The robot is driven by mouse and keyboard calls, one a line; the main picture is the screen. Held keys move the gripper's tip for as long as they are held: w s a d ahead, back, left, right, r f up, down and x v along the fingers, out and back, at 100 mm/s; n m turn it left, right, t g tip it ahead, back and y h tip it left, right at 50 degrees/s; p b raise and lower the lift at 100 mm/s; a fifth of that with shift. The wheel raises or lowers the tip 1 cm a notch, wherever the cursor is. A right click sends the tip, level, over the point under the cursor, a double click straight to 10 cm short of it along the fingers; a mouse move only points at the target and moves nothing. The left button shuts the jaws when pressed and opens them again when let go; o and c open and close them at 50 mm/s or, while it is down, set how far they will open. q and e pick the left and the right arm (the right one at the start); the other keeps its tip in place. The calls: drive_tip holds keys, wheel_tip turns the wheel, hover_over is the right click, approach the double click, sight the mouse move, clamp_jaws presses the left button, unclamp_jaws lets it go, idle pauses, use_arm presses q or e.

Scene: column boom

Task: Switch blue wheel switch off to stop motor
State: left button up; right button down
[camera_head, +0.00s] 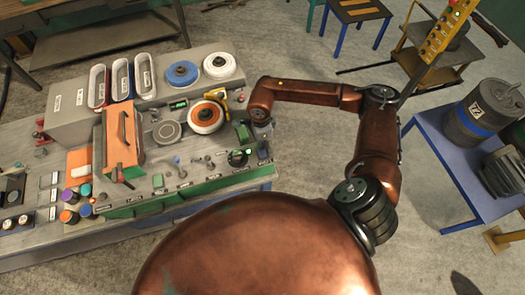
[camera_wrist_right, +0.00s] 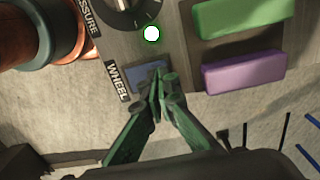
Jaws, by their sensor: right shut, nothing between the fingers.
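The blue wheel switch (camera_wrist_right: 137,78) is a flat blue piece beside a "WHEEL" label in the right wrist view. My right gripper (camera_wrist_right: 157,82) is shut and empty, its green fingertips over the right part of the switch and hiding some of it. I cannot tell if they touch it or which way it is set. A round lamp (camera_wrist_right: 151,34) glows green-white just above the switch. In the head view, my right gripper (camera_head: 263,134) points down at the right end of the machine panel. My left gripper is not in view.
Purple (camera_wrist_right: 245,72) and green (camera_wrist_right: 238,18) blocks sit right of the switch, and a dark dial (camera_wrist_right: 128,10) above it. An orange-centred white wheel (camera_head: 206,116) stands left of my right gripper. A blue table (camera_head: 465,185) with dark canisters stands at right.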

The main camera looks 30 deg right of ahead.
drive_tip(key=shift+f, duration=0.2)
drive_tip(key=shift+r, duration=0.1)
drive_tip(key=shift+r+p, duration=1.25)
drive_tip(key=shift+r, duration=2.2)
